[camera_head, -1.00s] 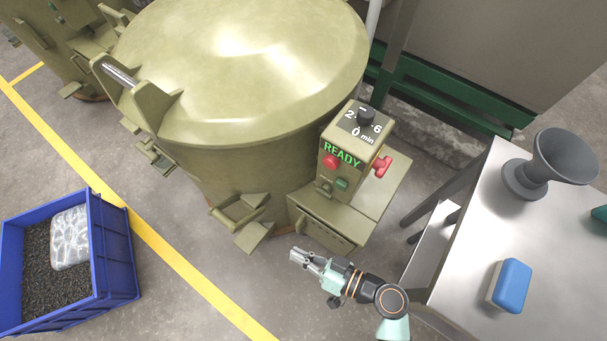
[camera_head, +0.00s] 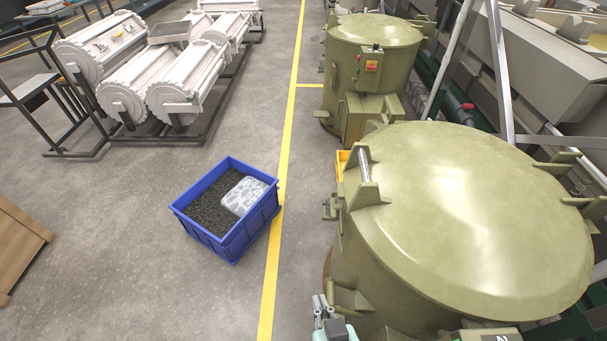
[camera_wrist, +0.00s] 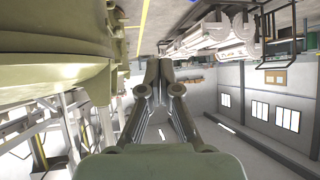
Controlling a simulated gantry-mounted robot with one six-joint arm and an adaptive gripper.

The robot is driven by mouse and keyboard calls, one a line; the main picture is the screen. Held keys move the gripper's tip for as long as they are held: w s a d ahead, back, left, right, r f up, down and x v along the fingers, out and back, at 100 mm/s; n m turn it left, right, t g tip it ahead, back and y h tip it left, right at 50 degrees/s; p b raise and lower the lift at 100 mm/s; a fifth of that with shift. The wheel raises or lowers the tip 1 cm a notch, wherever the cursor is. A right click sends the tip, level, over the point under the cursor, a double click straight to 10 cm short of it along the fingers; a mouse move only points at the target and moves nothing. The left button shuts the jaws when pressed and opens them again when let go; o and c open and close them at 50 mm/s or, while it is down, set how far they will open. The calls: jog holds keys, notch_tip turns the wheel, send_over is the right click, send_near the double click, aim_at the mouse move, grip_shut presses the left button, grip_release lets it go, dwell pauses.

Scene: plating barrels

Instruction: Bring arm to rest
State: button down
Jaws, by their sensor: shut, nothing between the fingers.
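My gripper (camera_head: 322,308) shows at the bottom edge of the head view, just left of the near olive drum machine (camera_head: 455,220). In the wrist view my gripper (camera_wrist: 160,68) points away with its two fingers together and nothing between them. The drum machine has a closed domed lid, and its side (camera_wrist: 50,80) fills the upper left of the wrist view. Most of my arm is out of the head view.
A blue crate (camera_head: 225,246) with dark small parts and a clear bag (camera_head: 244,194) stands on the floor beside a yellow line (camera_head: 283,200). A second olive machine (camera_head: 372,60) stands behind. White barrels (camera_head: 165,80) sit on a rack at the left.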

jog(key=w+a+r+t+h+p, duration=0.1)
jog(key=a+r+p, duration=0.15)
jog(key=r, duration=0.55)
jog(key=w+a+r+t+h+p, duration=0.1)
jog(key=a+r+p, duration=0.15)
jog(key=r, duration=0.55)
notch_tip(320, 180, up, 37)
jog(key=p, duration=3.6)
jog(key=shift+w+f+m, duration=0.2)
jog(key=shift+m, duration=0.2)
